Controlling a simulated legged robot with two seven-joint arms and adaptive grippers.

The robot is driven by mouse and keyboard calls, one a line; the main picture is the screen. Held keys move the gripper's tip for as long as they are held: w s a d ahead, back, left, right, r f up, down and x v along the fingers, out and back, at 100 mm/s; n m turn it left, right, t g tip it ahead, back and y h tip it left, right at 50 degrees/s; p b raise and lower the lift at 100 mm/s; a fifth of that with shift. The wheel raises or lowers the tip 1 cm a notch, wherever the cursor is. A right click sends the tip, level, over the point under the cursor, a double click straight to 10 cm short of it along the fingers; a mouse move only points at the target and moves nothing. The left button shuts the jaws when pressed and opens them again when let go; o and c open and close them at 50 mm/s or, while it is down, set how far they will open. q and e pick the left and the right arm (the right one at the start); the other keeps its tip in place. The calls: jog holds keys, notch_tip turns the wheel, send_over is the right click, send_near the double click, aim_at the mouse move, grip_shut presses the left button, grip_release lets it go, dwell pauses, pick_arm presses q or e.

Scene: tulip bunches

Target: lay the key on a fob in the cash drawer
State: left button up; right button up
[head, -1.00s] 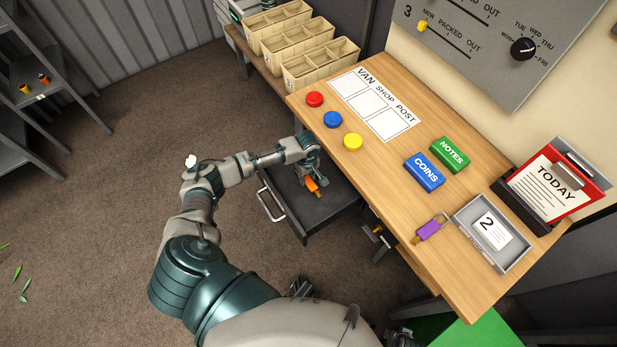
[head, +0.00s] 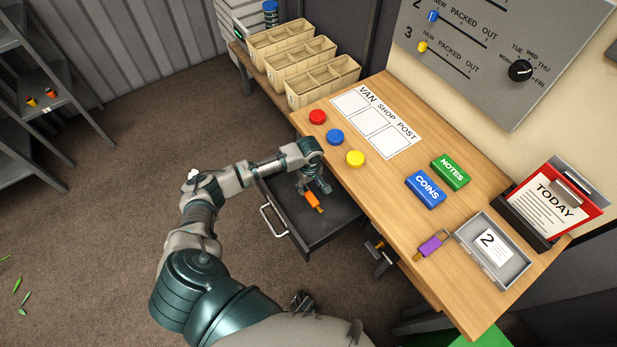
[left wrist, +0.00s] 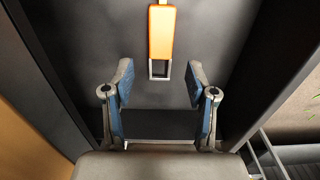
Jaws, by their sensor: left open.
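The orange fob (head: 314,202) lies on the dark floor of the open cash drawer (head: 326,240). In the left wrist view the fob (left wrist: 161,32) lies ahead of the fingertips, with a pale metal frame at its near end and a gold-coloured bit at its far end, cut off by the picture edge. My left gripper (head: 318,187) is over the drawer, beside the fob. In the left wrist view my left gripper (left wrist: 160,85) has its blue-padded fingers apart, with nothing between them.
A purple fob with a brass piece (head: 432,245) lies on the desk beside a grey tray marked 2 (head: 511,277). Blue COINS (head: 426,189) and green NOTES (head: 451,172) blocks stand on the desk. The desk edge overhangs the drawer's right side.

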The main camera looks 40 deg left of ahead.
aim_at(309, 194)
pick_arm(q)
notch_tip(309, 194, up, 6)
jog(key=p, duration=0.1)
jog(key=shift+r, duration=0.15)
pick_arm(e)
jog(key=f, duration=0.1)
jog(key=s+f, duration=0.1)
jog(key=f, duration=0.1)
jog(key=shift+s+d+f, duration=0.15)
jog(key=shift+s+f, duration=0.2)
jog(key=shift+s, duration=0.05)
